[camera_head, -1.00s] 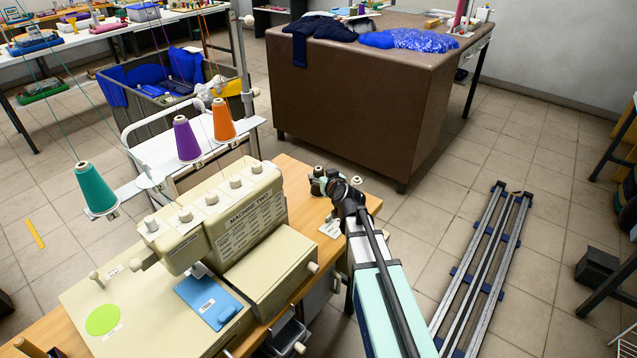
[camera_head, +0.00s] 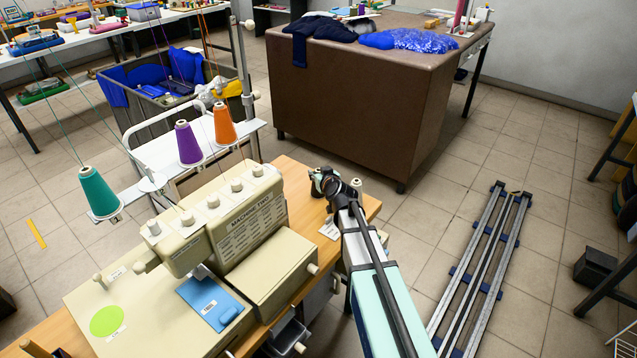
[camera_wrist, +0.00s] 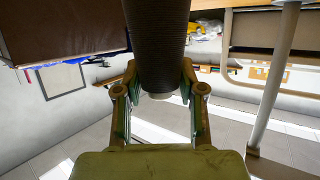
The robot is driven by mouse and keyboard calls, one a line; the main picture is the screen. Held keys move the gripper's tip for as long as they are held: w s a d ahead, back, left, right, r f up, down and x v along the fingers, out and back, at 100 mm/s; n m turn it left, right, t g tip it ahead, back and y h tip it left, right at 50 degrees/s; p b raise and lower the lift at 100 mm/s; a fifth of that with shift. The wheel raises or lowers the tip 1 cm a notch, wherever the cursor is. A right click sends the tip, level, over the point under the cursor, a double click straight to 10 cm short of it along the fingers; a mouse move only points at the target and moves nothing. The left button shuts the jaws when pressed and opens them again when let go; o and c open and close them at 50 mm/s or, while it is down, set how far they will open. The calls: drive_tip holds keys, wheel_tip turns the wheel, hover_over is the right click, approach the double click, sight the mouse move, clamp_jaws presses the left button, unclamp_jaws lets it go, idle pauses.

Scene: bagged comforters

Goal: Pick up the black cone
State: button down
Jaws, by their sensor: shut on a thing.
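The black cone (camera_wrist: 157,32) fills the top middle of the wrist view, dark and ribbed with thread, with a pale end (camera_wrist: 160,96) showing below it. My gripper (camera_wrist: 160,82) is shut on it, one finger on each side near that end. The cone's far end is cut off by the frame. In the head view my gripper (camera_head: 322,182) is above the far right end of the wooden table (camera_head: 295,178), small and partly hidden by my arm. The cone cannot be made out clearly there.
A cream sewing machine (camera_head: 225,225) stands left of my arm, with teal (camera_head: 99,192), purple (camera_head: 187,143) and orange (camera_head: 224,122) cones on its thread stand. A brown table (camera_head: 350,100) is behind. A grey bin (camera_head: 150,110) holds blue items. Floor rails (camera_head: 487,262) lie right.

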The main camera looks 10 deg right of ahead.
drive_tip(key=shift+r, duration=0.1)
wheel_tip(320, 180, up, 20)
drive_tip(key=b, duration=0.1)
idle(0.6)
idle(0.4)
